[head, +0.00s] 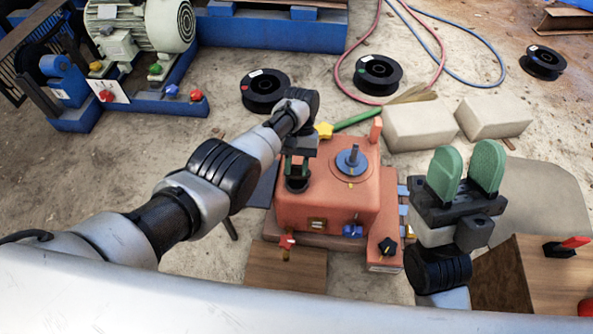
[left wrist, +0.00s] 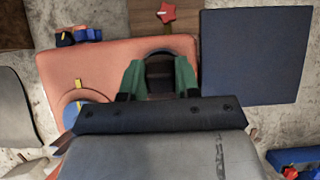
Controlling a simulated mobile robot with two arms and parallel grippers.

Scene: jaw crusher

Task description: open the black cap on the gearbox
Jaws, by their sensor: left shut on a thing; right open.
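The gearbox (head: 335,215) is an orange-red box on the floor in the middle of the head view; it also shows in the left wrist view (left wrist: 115,65). The black cap (left wrist: 160,72) is at the gearbox's upper left corner. My left gripper (head: 298,168) is over this corner, its green fingers shut on the black cap from both sides. In the left wrist view, the left fingers (left wrist: 160,80) flank the cap. The gripper partly hides the cap in the head view. My right gripper (head: 466,170) is open and empty, to the right of the gearbox, fingers pointing up the picture.
The gearbox carries a blue round fitting (head: 351,163), a yellow knob (head: 324,130), a red star knob (head: 287,241) and a black star knob (head: 387,247). Pale blocks (head: 418,125) and black spools (head: 265,90) lie behind. A motor (head: 140,25) stands upper left, a wooden box (head: 548,285) lower right.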

